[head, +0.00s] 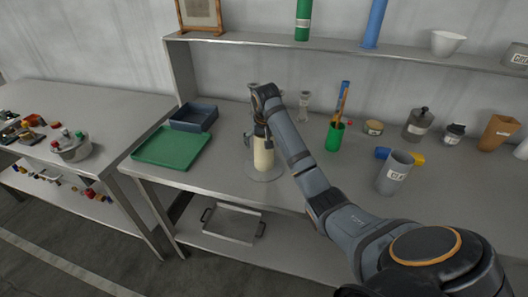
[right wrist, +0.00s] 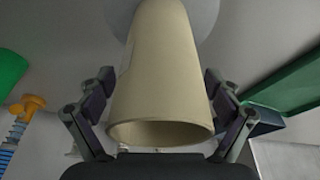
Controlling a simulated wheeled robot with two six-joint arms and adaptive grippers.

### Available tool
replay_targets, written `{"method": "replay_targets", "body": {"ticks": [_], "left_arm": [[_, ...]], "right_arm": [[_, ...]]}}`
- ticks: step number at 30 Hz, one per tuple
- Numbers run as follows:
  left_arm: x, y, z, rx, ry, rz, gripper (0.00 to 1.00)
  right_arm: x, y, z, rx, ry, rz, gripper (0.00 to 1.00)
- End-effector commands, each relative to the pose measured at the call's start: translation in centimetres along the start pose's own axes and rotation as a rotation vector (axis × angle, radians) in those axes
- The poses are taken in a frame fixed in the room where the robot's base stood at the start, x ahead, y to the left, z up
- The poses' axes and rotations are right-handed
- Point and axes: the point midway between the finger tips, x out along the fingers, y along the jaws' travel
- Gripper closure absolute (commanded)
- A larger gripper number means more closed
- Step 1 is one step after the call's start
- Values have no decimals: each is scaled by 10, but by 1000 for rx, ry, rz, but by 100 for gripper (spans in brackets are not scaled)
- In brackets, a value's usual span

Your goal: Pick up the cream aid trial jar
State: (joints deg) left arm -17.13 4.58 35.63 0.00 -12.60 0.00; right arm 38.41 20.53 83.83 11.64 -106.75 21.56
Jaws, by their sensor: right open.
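The cream jar (head: 263,156) stands upright on a round grey disc (head: 262,176) on the bench. My right gripper (head: 257,137) is at the jar's upper part, coming from above. In the right wrist view, the cream jar (right wrist: 165,70) is between the two open fingers, its open rim facing the camera. A small gap shows on each side, so the fingers look apart from it. The arm hides part of the bench behind it. My left gripper is not in view.
A green tray (head: 170,148) and a blue-grey bin (head: 194,117) lie to the left. To the right stand a green cup (head: 335,138) with tools, a grey labelled beaker (head: 394,174) and several containers. A shelf (head: 350,51) runs above the back.

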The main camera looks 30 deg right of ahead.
Motion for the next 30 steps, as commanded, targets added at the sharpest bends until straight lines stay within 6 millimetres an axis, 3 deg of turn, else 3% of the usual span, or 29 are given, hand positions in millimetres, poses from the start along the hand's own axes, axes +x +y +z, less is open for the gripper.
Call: {"method": "replay_targets", "body": {"ticks": [3,15,30], "left_arm": [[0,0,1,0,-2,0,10],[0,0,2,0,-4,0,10],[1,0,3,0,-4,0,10]], "right_arm": [[0,0,0,0,0,0,10],[0,0,0,0,0,0,65],[-8,0,-3,0,1,-1,66]]}}
